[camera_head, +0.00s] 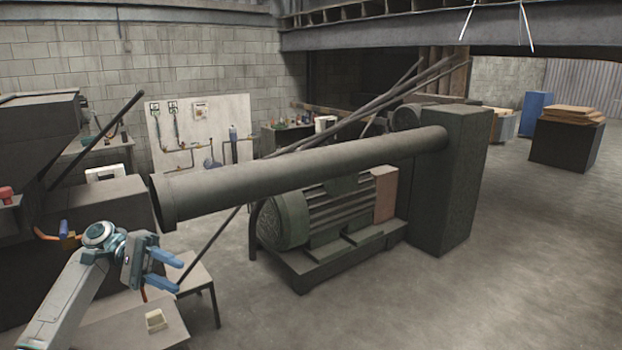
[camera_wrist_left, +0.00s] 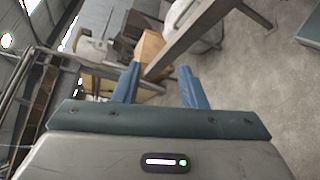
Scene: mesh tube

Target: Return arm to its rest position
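My left arm comes in from the lower left in the head view. Its gripper (camera_head: 166,271) has two blue fingers that stand apart with nothing between them. It is in the air in front of and below the open end of a large grey tube (camera_head: 300,172). In the left wrist view, the left gripper (camera_wrist_left: 158,85) also shows its two blue fingers spread, with a clear gap between them. My right arm and gripper are in neither view.
A small table (camera_head: 188,280) and a low surface with a small pale box (camera_head: 155,320) are close to the left gripper. A green motor (camera_head: 325,210) sits under the tube, beside a dark green block (camera_head: 452,185).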

